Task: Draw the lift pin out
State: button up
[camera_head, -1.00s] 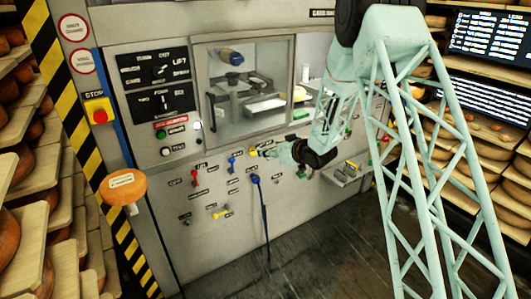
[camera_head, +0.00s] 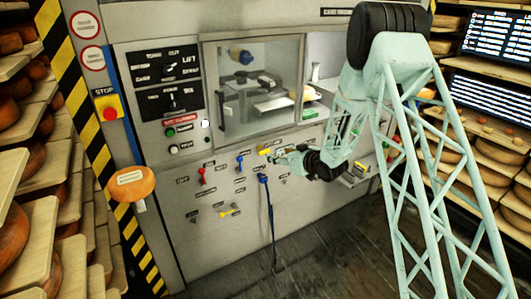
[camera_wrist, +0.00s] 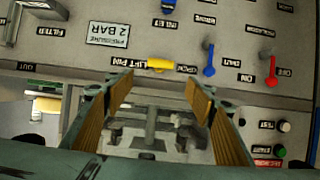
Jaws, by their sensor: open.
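The lift pin is a short yellow peg (camera_wrist: 160,65) beside a "LIFT PIN" label on the grey machine panel, near the top middle of the wrist view. In the head view its yellow (camera_head: 265,152) shows just left of my gripper (camera_head: 277,156). My gripper (camera_wrist: 160,79) is open, with its two ribbed, tan-lined fingers apart. The pin lies just beyond the fingertips, in line with the gap between them. Nothing is held. I cannot tell whether either finger touches the panel.
A blue lever (camera_wrist: 209,62) and a red lever (camera_wrist: 271,73) stick out beside the pin. A blue hose (camera_head: 269,215) hangs below it. Another yellow handle (camera_head: 229,211) sits lower. A glass window (camera_head: 255,85) is above. An orange cheese wheel (camera_head: 131,182) is at left.

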aim_at(264, 151)
jog(key=shift+b+x, duration=0.6)
jog(key=shift+x, duration=6.1)
jog(key=shift+c, duration=0.2)
